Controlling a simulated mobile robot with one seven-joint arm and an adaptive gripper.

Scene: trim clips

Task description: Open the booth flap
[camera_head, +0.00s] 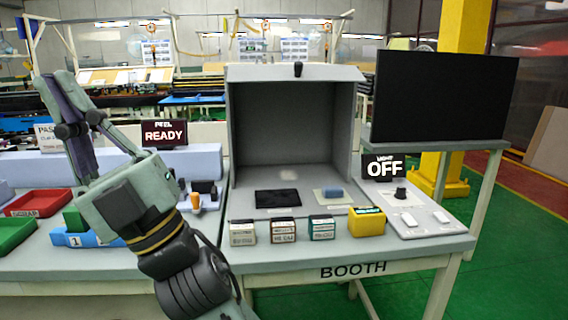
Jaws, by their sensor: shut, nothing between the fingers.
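The booth (232,140) is a grey box on the table in the middle of the view. Its front is uncovered, and I see into its interior. The booth flap (262,74) shows as a pale grey panel along the top edge, raised above the opening, with a small black knob (298,69) at its middle. My gripper (56,84) is shut and empty, pointing up at the left. It is well apart from the booth and the flap.
Several small boxes and a yellow box (367,222) line the front. A panel with an OFF display (384,168) and a black screen (440,95) stand right. Trays (38,203) lie left.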

